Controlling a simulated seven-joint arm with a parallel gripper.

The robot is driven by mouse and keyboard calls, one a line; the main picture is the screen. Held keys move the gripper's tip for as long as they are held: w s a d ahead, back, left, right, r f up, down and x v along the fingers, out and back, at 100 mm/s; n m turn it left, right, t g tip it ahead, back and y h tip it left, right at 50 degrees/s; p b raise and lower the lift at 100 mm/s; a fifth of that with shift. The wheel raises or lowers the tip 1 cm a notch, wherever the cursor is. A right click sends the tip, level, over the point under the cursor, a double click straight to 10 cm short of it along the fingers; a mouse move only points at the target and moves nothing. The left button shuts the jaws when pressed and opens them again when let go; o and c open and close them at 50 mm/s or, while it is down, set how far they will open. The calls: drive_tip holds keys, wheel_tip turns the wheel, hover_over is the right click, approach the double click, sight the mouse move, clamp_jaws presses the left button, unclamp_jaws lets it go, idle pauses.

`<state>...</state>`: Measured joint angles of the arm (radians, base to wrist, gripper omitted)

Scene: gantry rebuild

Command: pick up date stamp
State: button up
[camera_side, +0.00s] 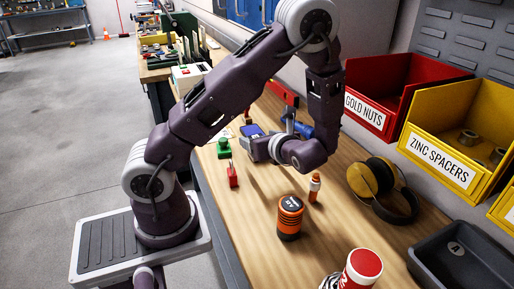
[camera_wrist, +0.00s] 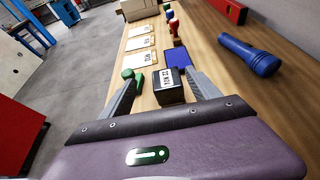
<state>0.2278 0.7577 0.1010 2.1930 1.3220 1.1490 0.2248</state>
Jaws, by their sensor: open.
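A black block with a white label of dark print (camera_wrist: 169,80), apparently the date stamp, stands on the wooden bench in the wrist view. My gripper (camera_wrist: 162,74) is open, with one finger on each side of the block. I cannot tell whether either finger touches it. In the side view my gripper (camera_side: 251,149) is low over the bench, and I cannot make out the block there. A green knobbed object (camera_wrist: 128,75) is close beside the left finger; it also shows in the side view (camera_side: 222,149).
A blue pad (camera_wrist: 178,57) lies just beyond the block. A blue flashlight (camera_wrist: 248,54) lies to the right. An orange-black can (camera_side: 290,218), small orange bottle (camera_side: 314,188), red-handled object (camera_side: 232,176) and yellow earmuffs (camera_side: 375,180) stand around. Bins line the bench's back.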

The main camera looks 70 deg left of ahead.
wheel_tip(320, 180, down, 3)
drive_tip(key=shift+f, duration=0.1)
drive_tip(key=x, duration=0.7)
drive_tip(key=shift+w+a, duration=0.15)
drive_tip(key=shift+w, duration=0.25)
drive_tip(key=c, duration=1.5)
